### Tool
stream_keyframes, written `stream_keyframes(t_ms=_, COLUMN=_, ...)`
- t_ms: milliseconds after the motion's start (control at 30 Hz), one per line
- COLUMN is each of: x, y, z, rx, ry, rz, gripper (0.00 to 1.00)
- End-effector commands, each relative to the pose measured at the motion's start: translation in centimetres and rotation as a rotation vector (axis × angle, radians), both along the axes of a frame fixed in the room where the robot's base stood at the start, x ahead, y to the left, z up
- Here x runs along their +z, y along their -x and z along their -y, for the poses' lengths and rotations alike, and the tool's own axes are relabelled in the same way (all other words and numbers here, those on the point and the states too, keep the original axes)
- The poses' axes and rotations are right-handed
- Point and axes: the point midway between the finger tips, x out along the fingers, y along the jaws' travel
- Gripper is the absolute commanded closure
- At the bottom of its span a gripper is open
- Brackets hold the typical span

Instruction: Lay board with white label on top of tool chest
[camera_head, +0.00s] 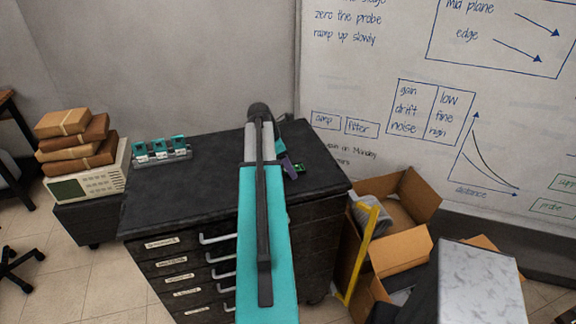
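The tool chest (210,205) is dark, with a flat black top and labelled drawers with light handles on its front. My teal arm reaches across its middle and hides part of the top. My gripper (291,163) is mostly hidden at the arm's far end, above the right part of the chest top; its fingers cannot be made out. A small purple piece and a small green board-like piece (300,168) show there; I cannot tell whether they are held or lying on the top. I cannot make out a white label on the green piece.
A rack of teal modules with pale faces (161,151) stands at the chest top's back left. Brown parcels (75,138) lie on an instrument (88,184) at far left. An open cardboard box (398,215) stands right of the chest. The chest top's left-middle is clear.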

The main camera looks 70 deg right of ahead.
Motion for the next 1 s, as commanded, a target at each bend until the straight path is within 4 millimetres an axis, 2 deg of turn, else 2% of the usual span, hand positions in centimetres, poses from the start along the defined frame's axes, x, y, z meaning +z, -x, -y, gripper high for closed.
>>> stream_keyframes(t_ms=433, x=1.7, y=-0.6, z=-0.4, rx=0.002, ry=0.001, rz=0.001, gripper=0.38)
stream_keyframes(t_ms=1000, x=7.0, y=-2.3, z=-1.8, rx=0.002, ry=0.002, rz=0.002, gripper=0.38)
